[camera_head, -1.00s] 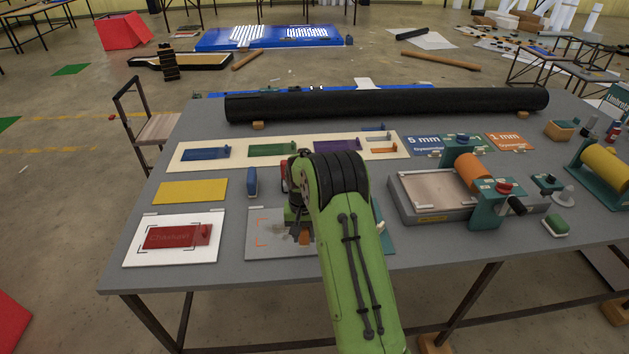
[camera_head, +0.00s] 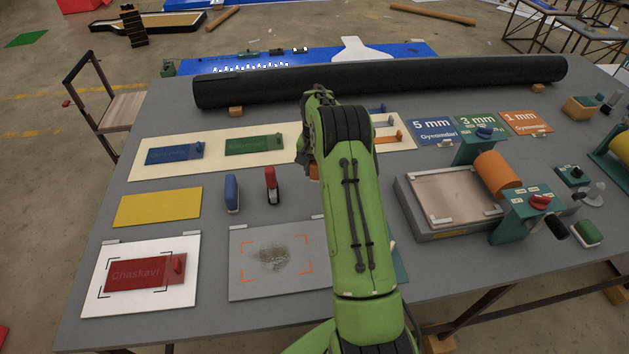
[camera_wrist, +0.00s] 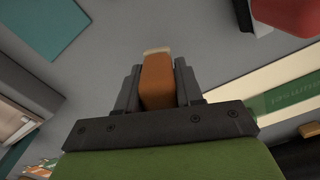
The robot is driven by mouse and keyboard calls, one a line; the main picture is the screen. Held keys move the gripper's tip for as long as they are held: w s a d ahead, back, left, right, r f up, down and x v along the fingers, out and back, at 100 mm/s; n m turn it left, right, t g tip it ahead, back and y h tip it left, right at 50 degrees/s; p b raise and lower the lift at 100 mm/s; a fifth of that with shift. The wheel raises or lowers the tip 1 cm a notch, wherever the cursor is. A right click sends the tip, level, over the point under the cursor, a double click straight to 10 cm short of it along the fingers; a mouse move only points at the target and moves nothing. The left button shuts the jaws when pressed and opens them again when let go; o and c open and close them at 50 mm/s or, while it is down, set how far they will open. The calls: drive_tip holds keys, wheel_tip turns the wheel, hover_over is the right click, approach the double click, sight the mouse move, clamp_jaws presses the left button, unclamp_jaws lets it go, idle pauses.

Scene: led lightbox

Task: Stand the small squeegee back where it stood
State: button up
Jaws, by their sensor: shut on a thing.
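The small squeegee (camera_wrist: 157,82) shows in the wrist view as an orange-brown block with a pale edge at its far end. My gripper (camera_wrist: 158,72) is shut on it, with one dark finger on each side. The grey table top shows beyond its pale edge. In the head view only a bit of orange (camera_head: 313,172) shows at the left side of my green arm, beyond the grey plate (camera_head: 245,285). My arm hides the rest of the gripper. I cannot tell whether the squeegee touches the table.
The grey plate bears a dark dusty patch inside orange corner marks. A blue upright block (camera_head: 232,193) and a red one (camera_head: 271,185) stand behind it. A cream strip (camera_head: 215,156) with coloured plates and a long black roll (camera_head: 420,82) lie further back. A framed roller press (camera_head: 420,222) stands right.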

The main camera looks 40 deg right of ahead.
sight(315, 191)
wheel_tip(315, 191, down, 6)
drive_tip(key=shift+f, duration=0.25)
drive_tip(key=o, duration=1.1)
